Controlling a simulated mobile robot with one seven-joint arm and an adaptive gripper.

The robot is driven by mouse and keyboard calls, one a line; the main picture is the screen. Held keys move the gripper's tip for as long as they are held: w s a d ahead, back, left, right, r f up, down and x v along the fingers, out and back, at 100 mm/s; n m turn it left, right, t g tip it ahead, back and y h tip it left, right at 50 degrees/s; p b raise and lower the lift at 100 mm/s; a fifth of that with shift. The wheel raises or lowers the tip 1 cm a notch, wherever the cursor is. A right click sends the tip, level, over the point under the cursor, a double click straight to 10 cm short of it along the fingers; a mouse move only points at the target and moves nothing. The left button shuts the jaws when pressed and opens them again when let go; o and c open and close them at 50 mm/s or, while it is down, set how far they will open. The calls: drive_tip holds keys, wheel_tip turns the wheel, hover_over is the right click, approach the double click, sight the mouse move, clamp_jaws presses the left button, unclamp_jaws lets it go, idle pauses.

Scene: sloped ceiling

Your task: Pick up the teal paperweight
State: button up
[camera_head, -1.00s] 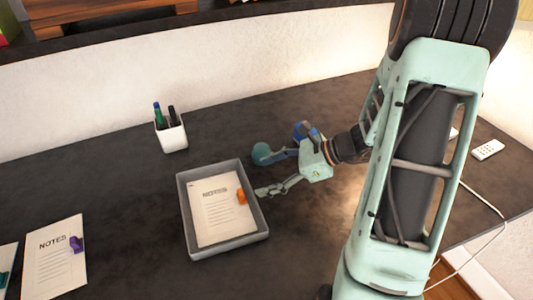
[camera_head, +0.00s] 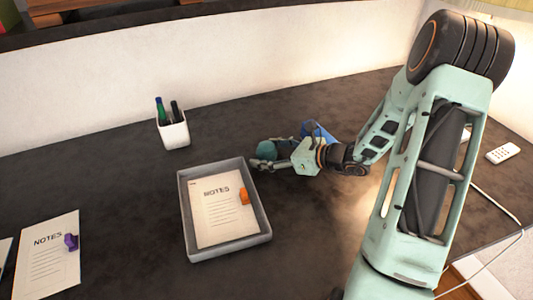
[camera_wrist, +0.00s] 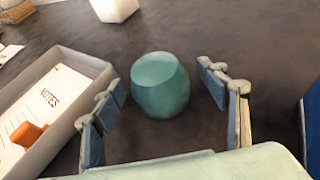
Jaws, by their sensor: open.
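The teal paperweight (camera_wrist: 160,86) is a squat rounded block with a flat top. It stands on the dark desk just right of the grey tray's far corner. In the head view the paperweight (camera_head: 266,150) is partly hidden by my gripper (camera_head: 263,156). In the wrist view my gripper (camera_wrist: 165,100) is open, with one blue-padded finger on each side of the paperweight. Gaps show between both fingers and the paperweight.
The grey tray (camera_head: 265,228) holds a notes sheet (camera_head: 217,215) with an orange object (camera_head: 244,195) on it. A white pen cup (camera_head: 173,134) stands behind. Another sheet with a purple object (camera_head: 71,241) lies at left. A white remote (camera_head: 503,153) lies at right.

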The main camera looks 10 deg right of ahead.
drive_tip(key=shift+w+a, duration=0.1)
drive_tip(key=c, duration=1.5)
drive_tip(key=shift+c, duration=0.7)
drive_tip(key=shift+r, duration=0.1)
